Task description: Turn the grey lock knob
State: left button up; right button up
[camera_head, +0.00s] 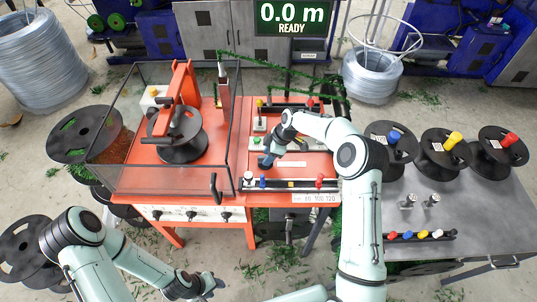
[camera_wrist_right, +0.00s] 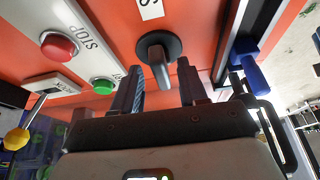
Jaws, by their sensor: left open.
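The grey lock knob (camera_wrist_right: 155,50), a grey handle on a dark round base, sits on the orange panel (camera_wrist_right: 200,22) in the right wrist view. My right gripper (camera_wrist_right: 160,82) is open, with one finger toward each side of the knob's handle. The fingertips are close to the knob; whether they touch it I cannot tell. In the head view my right gripper (camera_head: 266,161) is over the machine's orange top and I cannot make out the knob there. My left gripper (camera_head: 206,285) is open and empty, low in front of the machine.
A red STOP button (camera_wrist_right: 58,46) and a green button (camera_wrist_right: 103,86) lie left of the knob. A blue slider handle (camera_wrist_right: 246,62) stands to its right. A clear guard box (camera_head: 232,150) encloses a black spool (camera_head: 180,145). A grey table (camera_head: 425,215) with spools is at right.

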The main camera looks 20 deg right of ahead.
jog(key=v, duration=1.3)
jog(key=shift+r, duration=0.2)
